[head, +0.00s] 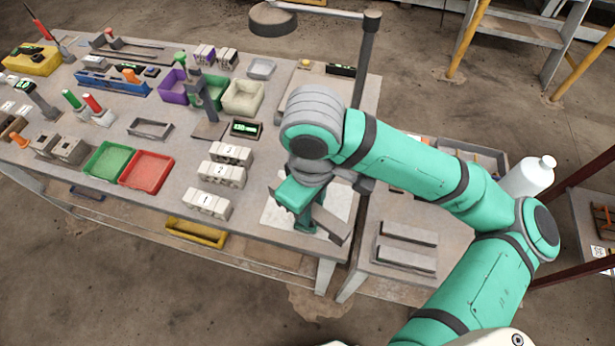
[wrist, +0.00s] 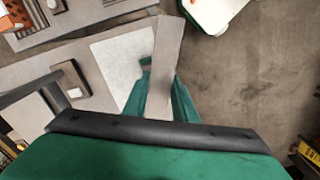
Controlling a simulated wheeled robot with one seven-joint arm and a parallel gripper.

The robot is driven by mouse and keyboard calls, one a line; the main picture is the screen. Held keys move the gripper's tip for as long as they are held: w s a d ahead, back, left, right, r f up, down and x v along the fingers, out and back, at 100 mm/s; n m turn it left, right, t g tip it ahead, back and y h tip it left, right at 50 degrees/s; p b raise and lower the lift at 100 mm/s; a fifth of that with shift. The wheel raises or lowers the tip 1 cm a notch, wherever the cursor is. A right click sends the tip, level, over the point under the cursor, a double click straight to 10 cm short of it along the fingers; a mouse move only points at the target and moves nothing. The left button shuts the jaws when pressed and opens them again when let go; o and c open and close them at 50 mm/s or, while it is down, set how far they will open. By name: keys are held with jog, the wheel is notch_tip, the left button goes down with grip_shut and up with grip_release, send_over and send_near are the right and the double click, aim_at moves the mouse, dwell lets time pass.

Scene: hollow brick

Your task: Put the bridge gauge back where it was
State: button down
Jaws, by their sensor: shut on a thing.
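My gripper (head: 306,222) is low over the near right end of the long workbench, above a pale square sheet (head: 277,216). It is shut on a long flat grey bar, which looks like the bridge gauge (head: 331,225). In the wrist view the bar (wrist: 168,45) lies between the green fingers (wrist: 160,95) and runs away over the right part of the sheet (wrist: 112,65). The fingers and wrist hide part of the bar. I cannot tell whether the bar touches the bench.
Green (head: 106,161) and red (head: 147,170) trays lie further left. A lower side table (head: 400,215) with grey bars (head: 405,250) stands right, with a white bottle (head: 530,177) behind. A lamp post (head: 364,65) rises behind my arm.

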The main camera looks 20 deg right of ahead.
jog(key=w+d+f, duration=0.1)
jog(key=w+f, duration=0.1)
jog(key=w, duration=0.1)
jog(key=w+d+f, duration=0.1)
jog(key=w+f, duration=0.2)
jog(key=w, duration=0.1)
jog(key=w+d+f, duration=0.2)
jog(key=w+f, duration=0.1)
jog(key=w, duration=0.1)
jog(key=shift+w+d+f, duration=0.1)
jog(key=shift+w+f, duration=0.25)
jog(key=shift+f, duration=0.1)
jog(key=shift+w+d+f, duration=0.1)
jog(key=shift+w+f, duration=0.05)
jog(key=shift+f, duration=0.8)
jog(key=shift+w+d+f, duration=0.1)
jog(key=shift+f, duration=0.8)
jog(key=shift+f, duration=0.1)
jog(key=c, duration=1.5)
grip_release()
jog(key=shift+o, duration=0.2)
notch_tip(320, 180, up, 12)
